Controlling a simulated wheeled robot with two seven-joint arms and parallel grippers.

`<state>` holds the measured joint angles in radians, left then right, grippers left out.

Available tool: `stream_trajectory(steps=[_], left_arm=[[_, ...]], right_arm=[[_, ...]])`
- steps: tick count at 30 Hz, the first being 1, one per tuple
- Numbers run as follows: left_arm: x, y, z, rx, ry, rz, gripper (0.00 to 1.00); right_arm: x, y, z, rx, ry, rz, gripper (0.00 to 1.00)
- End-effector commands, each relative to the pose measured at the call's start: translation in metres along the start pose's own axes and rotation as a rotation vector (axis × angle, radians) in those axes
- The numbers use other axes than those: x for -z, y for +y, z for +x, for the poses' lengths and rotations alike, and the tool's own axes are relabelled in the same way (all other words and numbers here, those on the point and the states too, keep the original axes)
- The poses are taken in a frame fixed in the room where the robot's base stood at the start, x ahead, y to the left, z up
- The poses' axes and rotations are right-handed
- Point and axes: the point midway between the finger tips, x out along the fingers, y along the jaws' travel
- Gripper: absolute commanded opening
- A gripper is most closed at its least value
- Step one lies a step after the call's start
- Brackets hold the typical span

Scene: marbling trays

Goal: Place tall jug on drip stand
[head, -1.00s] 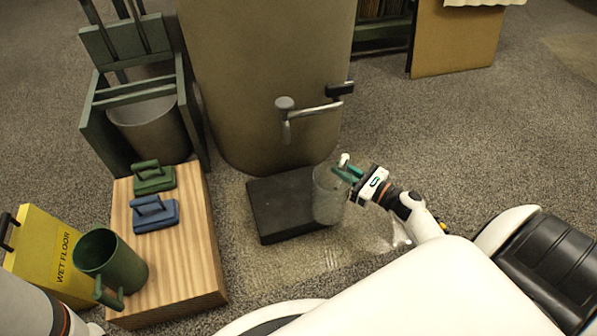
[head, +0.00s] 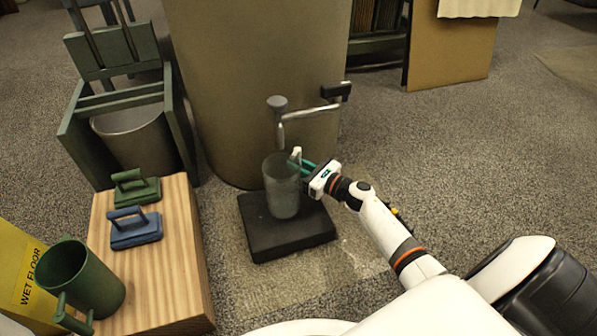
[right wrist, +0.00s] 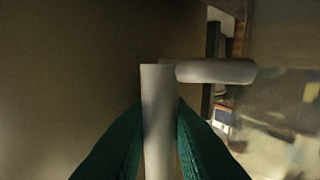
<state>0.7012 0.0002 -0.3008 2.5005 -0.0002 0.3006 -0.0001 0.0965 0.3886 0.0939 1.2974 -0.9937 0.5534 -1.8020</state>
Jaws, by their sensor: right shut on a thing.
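The tall jug (head: 281,190) is grey, see-through and upright, with a pale handle (head: 296,158) on its right side. My right gripper (head: 304,167) comes in from the right, its green fingers shut on this handle. The right wrist view shows the handle (right wrist: 158,125) between both fingers. The drip stand (head: 285,237) is a low black block in front of the big tank. The jug appears over the middle of the stand; I cannot tell whether its base touches. My left gripper is not in view.
The brown tank (head: 225,100) stands behind, its tap spout (head: 280,132) close above the jug. Floor is clear at right.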

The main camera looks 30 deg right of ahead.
Motion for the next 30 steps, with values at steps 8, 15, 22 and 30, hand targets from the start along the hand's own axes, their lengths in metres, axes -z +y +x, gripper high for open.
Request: stream_trajectory(steps=[8,15,22,30], left_arm=[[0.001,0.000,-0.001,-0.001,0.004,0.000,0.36],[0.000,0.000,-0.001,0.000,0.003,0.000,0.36],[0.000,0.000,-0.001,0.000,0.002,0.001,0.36],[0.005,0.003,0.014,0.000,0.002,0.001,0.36]], right_arm=[[-0.001,0.000,0.000,0.000,0.002,0.000,0.00],[-0.003,0.000,0.000,0.000,0.001,0.000,0.39],[-0.002,0.000,0.000,0.000,0.001,-0.001,0.39],[0.002,0.000,-0.028,0.000,-0.003,0.001,0.39]])
